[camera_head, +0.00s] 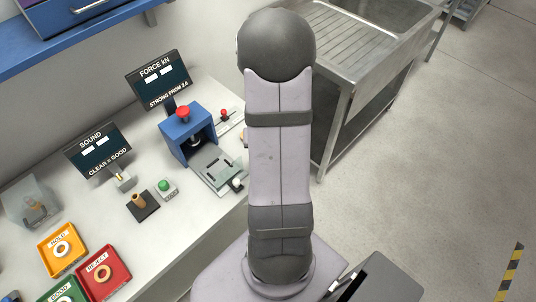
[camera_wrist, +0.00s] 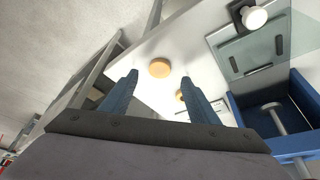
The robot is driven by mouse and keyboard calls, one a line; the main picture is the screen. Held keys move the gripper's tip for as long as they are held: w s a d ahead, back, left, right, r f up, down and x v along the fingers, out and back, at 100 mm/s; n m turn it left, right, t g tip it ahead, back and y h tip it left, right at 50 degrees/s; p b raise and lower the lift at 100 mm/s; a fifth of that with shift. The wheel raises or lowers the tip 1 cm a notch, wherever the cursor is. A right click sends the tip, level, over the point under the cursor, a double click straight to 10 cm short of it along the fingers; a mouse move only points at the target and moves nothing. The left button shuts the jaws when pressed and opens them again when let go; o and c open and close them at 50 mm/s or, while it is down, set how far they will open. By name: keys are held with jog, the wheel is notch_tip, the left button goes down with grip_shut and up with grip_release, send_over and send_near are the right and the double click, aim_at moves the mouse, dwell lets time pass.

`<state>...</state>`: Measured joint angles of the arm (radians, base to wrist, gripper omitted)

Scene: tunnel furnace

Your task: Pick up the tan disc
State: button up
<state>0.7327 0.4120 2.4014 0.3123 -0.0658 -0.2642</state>
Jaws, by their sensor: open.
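In the wrist view a tan disc (camera_wrist: 160,68) lies flat on the white table. It is just beyond my gripper's (camera_wrist: 159,77) fingertips and between their lines.
A blue press (camera_head: 187,135) with a red knob stands on the table (camera_head: 120,210), left of my arm. Orange HOLD (camera_head: 80,246), red REJECT (camera_head: 120,270) and green GOOD trays are at lower left. A metal sink bench (camera_head: 345,60) stands behind, right of my arm.

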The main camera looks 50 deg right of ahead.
jog(key=shift+b+x, duration=0.8)
jog(key=shift+x, duration=1.8)
jog(key=shift+d, duration=0.1)
jog(key=c, duration=1.1)
